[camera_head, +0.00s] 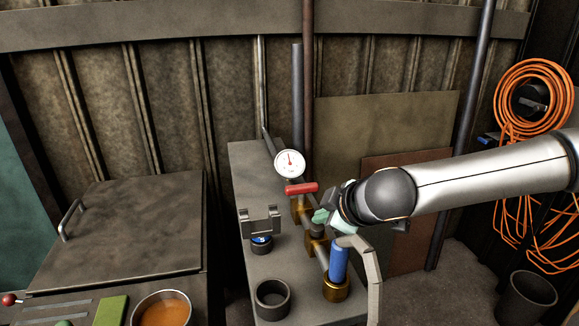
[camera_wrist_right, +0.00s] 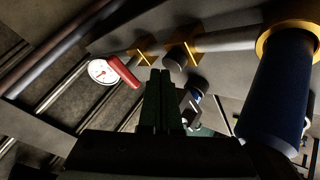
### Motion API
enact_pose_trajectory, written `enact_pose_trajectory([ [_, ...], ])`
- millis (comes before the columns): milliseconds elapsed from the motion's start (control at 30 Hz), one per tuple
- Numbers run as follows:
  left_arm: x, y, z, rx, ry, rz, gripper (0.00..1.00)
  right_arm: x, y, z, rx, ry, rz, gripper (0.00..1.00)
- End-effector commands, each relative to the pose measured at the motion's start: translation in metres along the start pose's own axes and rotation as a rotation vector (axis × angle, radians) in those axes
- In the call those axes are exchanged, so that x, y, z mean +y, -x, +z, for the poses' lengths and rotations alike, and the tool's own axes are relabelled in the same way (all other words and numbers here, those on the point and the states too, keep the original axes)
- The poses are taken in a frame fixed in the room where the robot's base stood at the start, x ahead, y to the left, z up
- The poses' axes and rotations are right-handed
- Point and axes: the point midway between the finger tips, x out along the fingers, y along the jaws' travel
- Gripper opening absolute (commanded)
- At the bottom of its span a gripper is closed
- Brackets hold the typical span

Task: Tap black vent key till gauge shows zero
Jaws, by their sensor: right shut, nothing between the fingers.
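The round gauge (camera_head: 289,163) has a white dial; its needle points roughly upward, and the numbers are too small to read. It also shows in the right wrist view (camera_wrist_right: 103,71). A short dark knob (camera_head: 317,229) on the pipe, apparently the black vent key, sits by a brass fitting; it also shows in the wrist view (camera_wrist_right: 176,64). My right gripper (camera_head: 321,216) is shut and empty, its greenish fingertips close beside the knob. In the wrist view the fingertips (camera_wrist_right: 160,72) point near the knob; I cannot tell if they touch.
A red lever (camera_head: 301,188) sits below the gauge. A blue-gripped cylinder (camera_head: 338,264) stands in a brass collar at the front. A clamp-like bracket (camera_head: 260,221) and a dark open cup (camera_head: 272,300) are left of the pipe. Orange hose (camera_head: 535,95) hangs at right.

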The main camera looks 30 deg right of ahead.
Motion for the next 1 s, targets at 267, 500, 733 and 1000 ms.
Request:
enact_pose_trajectory([
  [267, -0.0005, -0.0034, 0.0035, 0.0, 0.0, 0.0, 0.66, -0.0071, -0.0055, 0.0079, -0.014, 0.0, -0.012, 0.0],
  [500, -0.0007, -0.0057, 0.006, 0.0, 0.0, 0.0, 0.66, -0.0108, -0.0081, 0.0108, -0.016, 0.0, -0.017, 0.0],
  [733, -0.0009, -0.0069, 0.0073, 0.0, 0.0, 0.0, 0.66, -0.0127, -0.0091, 0.0119, -0.017, 0.0, -0.019, 0.0],
  [1000, -0.0009, -0.0071, 0.0074, 0.0, 0.0, 0.0, 0.66, -0.0128, -0.0092, 0.0122, -0.017, 0.0, -0.02, 0.0],
])
